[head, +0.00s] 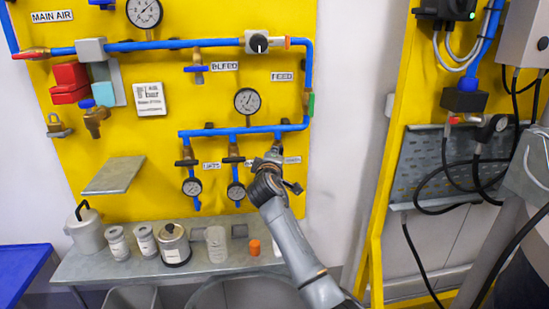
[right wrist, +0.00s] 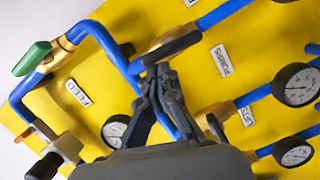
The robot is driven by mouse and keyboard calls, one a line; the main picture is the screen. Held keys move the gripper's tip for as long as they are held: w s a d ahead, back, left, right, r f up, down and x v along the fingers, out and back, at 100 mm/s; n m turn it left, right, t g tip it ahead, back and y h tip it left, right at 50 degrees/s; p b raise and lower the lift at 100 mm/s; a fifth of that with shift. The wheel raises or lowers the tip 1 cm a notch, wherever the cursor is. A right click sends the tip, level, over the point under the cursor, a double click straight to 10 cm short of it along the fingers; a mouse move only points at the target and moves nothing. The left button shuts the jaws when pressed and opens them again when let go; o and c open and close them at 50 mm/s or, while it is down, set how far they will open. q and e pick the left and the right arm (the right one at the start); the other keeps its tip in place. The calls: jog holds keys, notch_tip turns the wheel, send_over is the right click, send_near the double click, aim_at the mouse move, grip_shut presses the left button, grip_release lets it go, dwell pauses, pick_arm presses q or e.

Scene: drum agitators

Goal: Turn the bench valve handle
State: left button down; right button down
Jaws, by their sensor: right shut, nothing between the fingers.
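The yellow panel carries a lower blue manifold (head: 215,131) with drop lines and small valves. The left valve (head: 187,155) and middle valve (head: 233,153) have dark handles. The right drop line is mostly hidden behind my right gripper (head: 272,157). In the right wrist view a dark valve handle (right wrist: 172,46) on a brass body lies just beyond the tips of my right gripper (right wrist: 160,76). The fingers are shut and empty, close to the handle; I cannot tell whether they touch it. My left gripper is out of view.
Gauges (head: 191,187) hang below the manifold. A green-handled valve (right wrist: 33,58) is on the FEED line. A grey shelf (head: 110,272) below holds several canisters and an orange cap (head: 255,247). A yellow frame with hoses stands at right.

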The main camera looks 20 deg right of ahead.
jog(key=shift+s+d+r+m, duration=0.2)
jog(key=shift+d+r+m, duration=0.1)
jog(key=shift+m, duration=0.7)
jog(key=m+p, duration=0.1)
jog(key=d+m+y+p, duration=0.1)
jog(key=m, duration=0.1)
jog(key=shift+s+r+g, duration=0.1)
jog(key=shift+g, duration=0.2)
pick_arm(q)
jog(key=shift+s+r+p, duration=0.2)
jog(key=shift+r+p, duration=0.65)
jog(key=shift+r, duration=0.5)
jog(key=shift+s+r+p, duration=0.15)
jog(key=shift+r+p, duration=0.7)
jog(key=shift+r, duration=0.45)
pick_arm(e)
jog(key=shift+s+d+f+m+y, duration=0.15)
jog(key=shift+d+m+y, duration=0.35)
jog(key=shift+m, duration=0.7)
jog(key=shift+s+d+f+m+y, duration=0.1)
jog(key=shift+d+m+y, duration=0.35)
jog(key=shift+m, duration=0.75)
jog(key=shift+s+d+f+m+y, duration=0.2)
jog(key=shift+m+y, duration=0.45)
jog(key=shift+m, duration=0.55)
jog(key=shift+w+d, duration=0.1)
jog(key=shift+w, duration=0.05)
